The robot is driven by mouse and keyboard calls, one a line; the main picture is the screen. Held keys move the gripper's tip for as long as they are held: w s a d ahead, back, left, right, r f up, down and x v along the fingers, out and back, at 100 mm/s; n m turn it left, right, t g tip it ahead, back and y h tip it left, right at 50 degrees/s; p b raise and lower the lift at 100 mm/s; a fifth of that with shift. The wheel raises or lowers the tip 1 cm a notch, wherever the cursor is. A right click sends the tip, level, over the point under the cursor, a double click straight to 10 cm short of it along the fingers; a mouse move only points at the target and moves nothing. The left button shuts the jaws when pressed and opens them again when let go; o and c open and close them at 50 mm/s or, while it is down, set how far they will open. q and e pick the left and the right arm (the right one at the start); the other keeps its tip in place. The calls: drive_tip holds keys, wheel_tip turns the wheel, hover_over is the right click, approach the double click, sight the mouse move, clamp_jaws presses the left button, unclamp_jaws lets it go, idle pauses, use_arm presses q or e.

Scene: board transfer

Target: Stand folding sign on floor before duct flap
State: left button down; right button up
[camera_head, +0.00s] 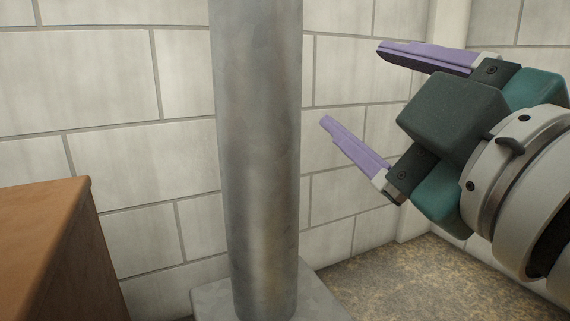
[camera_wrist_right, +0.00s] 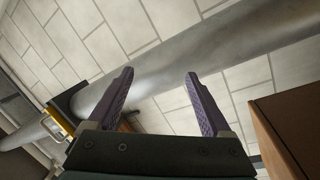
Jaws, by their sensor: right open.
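My right gripper (camera_head: 352,84) is open and empty in the head view, at the upper right. Its two purple fingers point left toward a thick grey metal pipe (camera_head: 257,150), apart from it in the picture. In the right wrist view, the open gripper (camera_wrist_right: 160,74) has its fingers spread, with the pipe (camera_wrist_right: 225,42) running diagonally behind them. A black and yellow part (camera_wrist_right: 62,115) sits at the pipe's left end there; I cannot tell what it is. I can make out neither a folding sign nor a duct flap. My left gripper is not in view.
A brown box-like piece (camera_head: 45,240) stands at the lower left, and shows at the right of the wrist view (camera_wrist_right: 290,130). The pipe stands on a grey base (camera_head: 318,300). A pale block wall (camera_head: 105,80) is behind. Speckled floor (camera_head: 410,285) is clear at the lower right.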

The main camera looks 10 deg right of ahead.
drive_tip(key=s+d+f+m+g+h, duration=0.25)
drive_tip(key=d+f+m+g, duration=0.2)
drive_tip(key=f, duration=0.45)
drive_tip(key=s+d+f+m+g, duration=0.3)
drive_tip(key=s+f+m+g, duration=0.3)
drive_tip(key=s+f+g, duration=0.5)
drive_tip(key=s+f, duration=0.5)
drive_tip(key=s, duration=0.2)
drive_tip(key=shift+s+d+f+h, duration=0.15)
drive_tip(key=shift+s+h, duration=0.2)
drive_tip(key=shift+s, duration=0.05)
